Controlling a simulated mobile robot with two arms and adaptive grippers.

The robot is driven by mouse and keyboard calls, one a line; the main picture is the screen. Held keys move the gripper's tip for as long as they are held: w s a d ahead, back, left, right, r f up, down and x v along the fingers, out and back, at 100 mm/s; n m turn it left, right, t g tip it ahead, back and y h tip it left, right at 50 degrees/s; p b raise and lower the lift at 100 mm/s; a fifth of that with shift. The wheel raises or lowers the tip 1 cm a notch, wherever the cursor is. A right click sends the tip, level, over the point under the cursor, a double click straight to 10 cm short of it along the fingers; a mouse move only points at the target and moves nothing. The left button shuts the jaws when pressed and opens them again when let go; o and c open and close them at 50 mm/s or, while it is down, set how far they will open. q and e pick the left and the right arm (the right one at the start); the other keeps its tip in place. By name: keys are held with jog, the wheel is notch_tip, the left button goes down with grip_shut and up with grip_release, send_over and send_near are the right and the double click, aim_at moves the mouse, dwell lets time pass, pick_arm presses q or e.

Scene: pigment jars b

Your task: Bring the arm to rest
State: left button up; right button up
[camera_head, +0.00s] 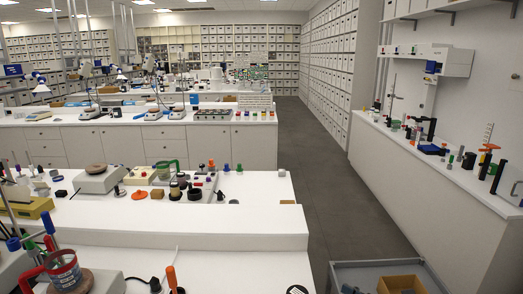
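Neither of my grippers shows in the head view, and I see no arm that I can be sure of. Whether they hold anything cannot be told from here. The near white bench (245,216) carries several small dark jars (194,193) and bottles around its middle. A red-rimmed container (64,272) stands at the bottom left. An orange-topped upright item (171,277) stands near the bottom edge, beside a small black item (155,285).
A grey cart (345,272) with a tan box (400,284) stands at the bottom right. The dark floor aisle (315,165) is clear. A white side counter (430,165) with glassware and stands runs along the right. More white benches (140,143) and shelf walls (320,70) lie behind.

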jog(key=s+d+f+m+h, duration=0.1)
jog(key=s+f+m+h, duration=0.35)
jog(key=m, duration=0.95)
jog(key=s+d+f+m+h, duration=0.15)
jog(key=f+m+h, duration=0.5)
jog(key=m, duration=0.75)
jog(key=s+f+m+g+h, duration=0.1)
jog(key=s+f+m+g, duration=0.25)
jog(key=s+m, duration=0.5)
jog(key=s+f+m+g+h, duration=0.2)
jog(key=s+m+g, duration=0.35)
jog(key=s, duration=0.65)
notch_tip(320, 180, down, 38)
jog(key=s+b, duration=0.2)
jog(key=b, duration=1.1)
pick_arm(q)
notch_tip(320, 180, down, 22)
jog(key=b, duration=0.9)
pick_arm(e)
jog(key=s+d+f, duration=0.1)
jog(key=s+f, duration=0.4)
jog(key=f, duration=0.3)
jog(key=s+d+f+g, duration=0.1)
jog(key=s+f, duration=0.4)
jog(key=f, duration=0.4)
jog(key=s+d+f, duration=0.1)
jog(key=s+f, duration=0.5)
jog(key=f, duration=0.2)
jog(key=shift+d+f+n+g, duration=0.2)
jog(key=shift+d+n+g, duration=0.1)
